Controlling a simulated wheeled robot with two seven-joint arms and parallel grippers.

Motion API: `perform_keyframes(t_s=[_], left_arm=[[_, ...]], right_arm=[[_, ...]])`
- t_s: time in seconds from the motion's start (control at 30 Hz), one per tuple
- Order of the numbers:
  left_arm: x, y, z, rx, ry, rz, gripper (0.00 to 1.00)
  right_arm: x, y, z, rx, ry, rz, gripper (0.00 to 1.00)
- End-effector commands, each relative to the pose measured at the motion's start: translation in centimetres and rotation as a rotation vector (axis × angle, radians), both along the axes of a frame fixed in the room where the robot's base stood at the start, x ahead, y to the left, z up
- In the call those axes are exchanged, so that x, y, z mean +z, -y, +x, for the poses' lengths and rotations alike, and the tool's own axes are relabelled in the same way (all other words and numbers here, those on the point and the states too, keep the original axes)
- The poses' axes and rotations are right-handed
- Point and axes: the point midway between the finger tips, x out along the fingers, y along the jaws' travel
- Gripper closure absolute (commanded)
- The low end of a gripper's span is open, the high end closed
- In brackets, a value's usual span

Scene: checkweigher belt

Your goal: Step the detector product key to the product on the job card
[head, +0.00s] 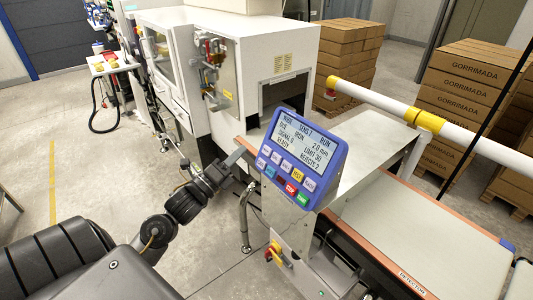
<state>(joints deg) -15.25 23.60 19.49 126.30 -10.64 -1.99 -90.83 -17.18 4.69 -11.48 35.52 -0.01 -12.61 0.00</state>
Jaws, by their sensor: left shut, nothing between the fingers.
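The detector's blue control panel (300,158) stands tilted on the machine, right of centre. Its screen (305,138) shows small text with "RUN", "2.0 mm", "LIMIT 30", "REJECTS 7" and "READY"; the product line is hard to read. Below are several pale keys (275,158), a yellow key (297,175), a red STOP key (290,188) and a green key (302,198). I cannot tell which is the product key. My left gripper (238,156) is shut and empty, left of the panel and apart from its keys. I cannot make out a job card. My right gripper is not in view.
A conveyor belt (430,235) marked "DETECTOR" runs to the lower right. A yellow-and-white rail (460,140) passes above it. A white machine cabinet (265,50) stands behind the panel. Brown cartons (465,90) are stacked at the right. A red-and-yellow switch (275,252) sits below the panel.

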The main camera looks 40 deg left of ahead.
Motion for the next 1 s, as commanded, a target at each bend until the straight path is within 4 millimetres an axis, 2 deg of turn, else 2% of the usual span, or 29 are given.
perform_keyframes(t_s=[0.2, 0.43, 0.63, 1.0], left_arm=[[-1.6, 0.8, 2.6, 0.000, 0.002, -0.003, 1.00], [-2.7, 1.4, 4.6, -0.001, 0.002, -0.001, 1.00], [-2.9, 1.6, 5.3, -0.001, 0.001, -0.001, 1.00], [-2.8, 1.6, 5.4, -0.001, 0.001, -0.001, 1.00]], right_arm=[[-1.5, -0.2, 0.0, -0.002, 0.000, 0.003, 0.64], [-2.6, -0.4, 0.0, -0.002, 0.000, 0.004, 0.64], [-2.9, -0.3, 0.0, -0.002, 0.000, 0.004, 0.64], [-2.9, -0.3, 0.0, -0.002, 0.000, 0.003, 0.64]])
